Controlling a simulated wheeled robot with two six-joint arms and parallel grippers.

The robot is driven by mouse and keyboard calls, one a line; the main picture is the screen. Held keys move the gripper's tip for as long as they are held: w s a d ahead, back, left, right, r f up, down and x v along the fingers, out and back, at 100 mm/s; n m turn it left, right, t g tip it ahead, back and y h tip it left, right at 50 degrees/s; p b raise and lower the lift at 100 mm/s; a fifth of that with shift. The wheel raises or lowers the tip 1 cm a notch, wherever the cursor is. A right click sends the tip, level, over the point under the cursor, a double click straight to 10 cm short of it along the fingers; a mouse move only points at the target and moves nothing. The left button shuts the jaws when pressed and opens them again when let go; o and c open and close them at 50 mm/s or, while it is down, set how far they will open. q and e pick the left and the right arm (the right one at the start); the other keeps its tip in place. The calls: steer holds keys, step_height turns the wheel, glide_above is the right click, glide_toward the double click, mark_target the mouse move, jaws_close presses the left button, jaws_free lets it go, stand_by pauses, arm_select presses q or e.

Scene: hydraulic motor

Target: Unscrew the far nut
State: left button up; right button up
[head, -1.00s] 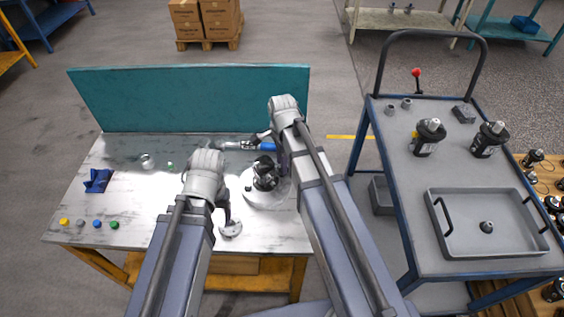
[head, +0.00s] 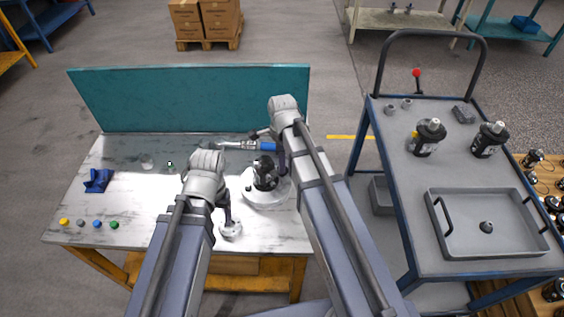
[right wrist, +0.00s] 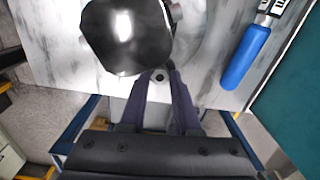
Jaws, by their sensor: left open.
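The hydraulic motor (head: 264,178) is a black unit on a pale round base on the bench, right of centre. Its dark body (right wrist: 125,35) fills the upper left of the right wrist view. My right gripper (right wrist: 160,72) is close beside it, its two dark fingers apart with a small round grey nut (right wrist: 160,77) between their tips. I cannot tell whether the fingers touch the nut. In the head view, my right arm partly hides this spot. My left gripper (head: 229,216) is open, above a small round metallic piece (head: 231,231) at the bench front.
A blue-handled tool (head: 262,146) lies behind the motor and also shows in the right wrist view (right wrist: 246,57). A teal panel (head: 190,98) closes off the bench's back. A cart (head: 400,190) with a grey tray (head: 440,245) stands right.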

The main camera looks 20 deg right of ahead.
jaws_close()
steer(key=shift+n, duration=0.5)
steer(key=shift+o, duration=2)
jaws_free()
steer(key=shift+m, duration=0.5)
